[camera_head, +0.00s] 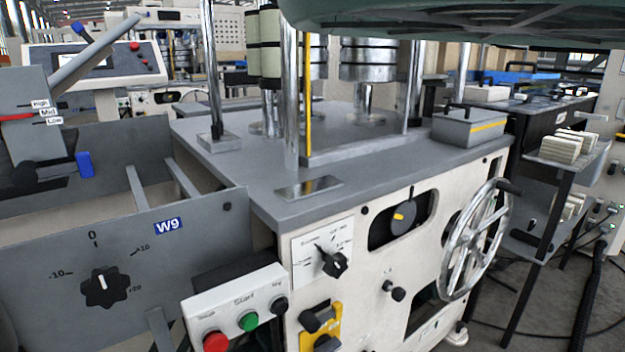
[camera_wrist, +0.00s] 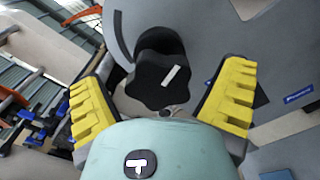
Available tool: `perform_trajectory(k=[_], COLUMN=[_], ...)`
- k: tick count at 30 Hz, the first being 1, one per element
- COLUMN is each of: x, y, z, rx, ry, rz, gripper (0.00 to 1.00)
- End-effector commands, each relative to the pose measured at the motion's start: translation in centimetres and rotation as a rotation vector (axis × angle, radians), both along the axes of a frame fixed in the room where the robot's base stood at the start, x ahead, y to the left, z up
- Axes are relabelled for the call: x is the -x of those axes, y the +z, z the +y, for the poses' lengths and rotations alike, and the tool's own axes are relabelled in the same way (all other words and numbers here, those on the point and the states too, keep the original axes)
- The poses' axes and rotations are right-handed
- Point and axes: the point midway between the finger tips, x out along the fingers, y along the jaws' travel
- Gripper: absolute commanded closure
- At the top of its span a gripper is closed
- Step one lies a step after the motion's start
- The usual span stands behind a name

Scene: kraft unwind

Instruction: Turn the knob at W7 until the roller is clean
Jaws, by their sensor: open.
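In the wrist view, a black lobed knob (camera_wrist: 155,88) with a white pointer mark sits on a grey panel (camera_wrist: 225,30). My gripper (camera_wrist: 163,98) is open, with one yellow finger on each side of the knob and visible gaps between them and it. A blue label (camera_wrist: 298,94) on the panel is too small to read, so I cannot tell whether this knob is W7. No W7 label or roller can be made out. My gripper does not show in the head view.
In the head view, a black dial (camera_head: 106,287) sits by a blue W9 label (camera_head: 169,225). A button box (camera_head: 237,308) with red, green and black buttons, a selector knob (camera_head: 333,262) and a handwheel (camera_head: 474,240) project from the machine front. Shelves (camera_head: 555,160) stand at right.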

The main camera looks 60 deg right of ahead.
Motion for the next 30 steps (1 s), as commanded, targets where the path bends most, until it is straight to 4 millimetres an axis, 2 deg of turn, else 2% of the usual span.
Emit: perform_trajectory(k=[18, 30], x=[6.0, 6.6], y=[-0.2, 0.0], z=[2.4, 2.5], rx=[0.0, 0.001], ry=[0.007, 0.003], rz=[-0.002, 0.001], gripper=[0.06, 0.06])
